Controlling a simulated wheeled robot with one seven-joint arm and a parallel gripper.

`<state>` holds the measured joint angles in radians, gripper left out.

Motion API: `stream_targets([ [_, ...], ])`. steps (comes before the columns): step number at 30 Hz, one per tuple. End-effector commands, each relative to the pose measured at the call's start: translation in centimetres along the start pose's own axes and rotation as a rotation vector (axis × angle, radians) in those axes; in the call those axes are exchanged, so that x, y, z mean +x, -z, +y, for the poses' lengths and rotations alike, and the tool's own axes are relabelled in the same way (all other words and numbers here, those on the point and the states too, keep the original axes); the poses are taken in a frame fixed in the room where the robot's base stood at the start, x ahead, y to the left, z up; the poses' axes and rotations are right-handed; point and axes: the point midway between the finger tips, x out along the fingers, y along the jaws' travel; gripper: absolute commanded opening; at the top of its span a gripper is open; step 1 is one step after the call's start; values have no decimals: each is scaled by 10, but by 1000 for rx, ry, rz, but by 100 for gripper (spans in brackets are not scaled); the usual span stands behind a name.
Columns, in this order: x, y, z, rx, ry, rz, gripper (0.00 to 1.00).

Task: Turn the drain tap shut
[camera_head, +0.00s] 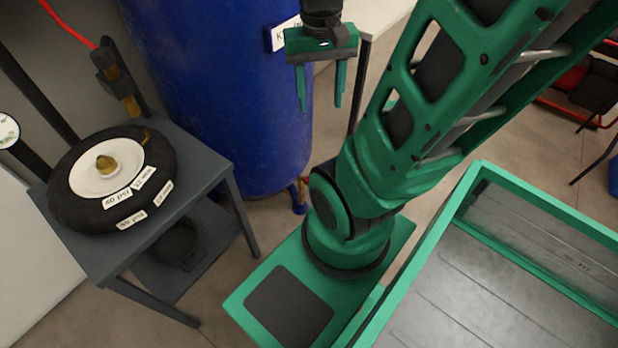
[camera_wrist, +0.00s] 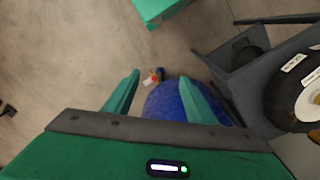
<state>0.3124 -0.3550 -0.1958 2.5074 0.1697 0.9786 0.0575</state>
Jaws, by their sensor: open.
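The blue tank (camera_head: 215,90) stands upright behind the dark side table. The drain tap (camera_head: 300,196) is a small fitting with red and dark parts low on the tank, near the floor. It also shows in the wrist view (camera_wrist: 153,77), where it is small and its handle angle cannot be told. My gripper (camera_head: 320,106) is open and empty, with its green fingers pointing down beside the tank. It is well above the tap. In the wrist view the tap appears between the fingers of my gripper (camera_wrist: 159,80), but far beyond them.
The dark side table (camera_head: 215,165) carries a black wheel (camera_head: 75,205) with a pale hub and labels. A pale table (camera_head: 375,18) stands behind my gripper, its leg near the tank. A red hose (camera_head: 68,24) hangs at the upper left. Bare floor lies around the tap.

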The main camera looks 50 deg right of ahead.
Motion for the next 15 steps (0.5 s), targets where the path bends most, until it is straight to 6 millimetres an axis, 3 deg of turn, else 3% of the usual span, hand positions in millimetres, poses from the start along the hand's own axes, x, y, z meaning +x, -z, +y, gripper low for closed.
stream_targets([
  [8,44,82,6,250,-42,-17,51],
  [15,104,145,16,457,-36,-39,51],
])
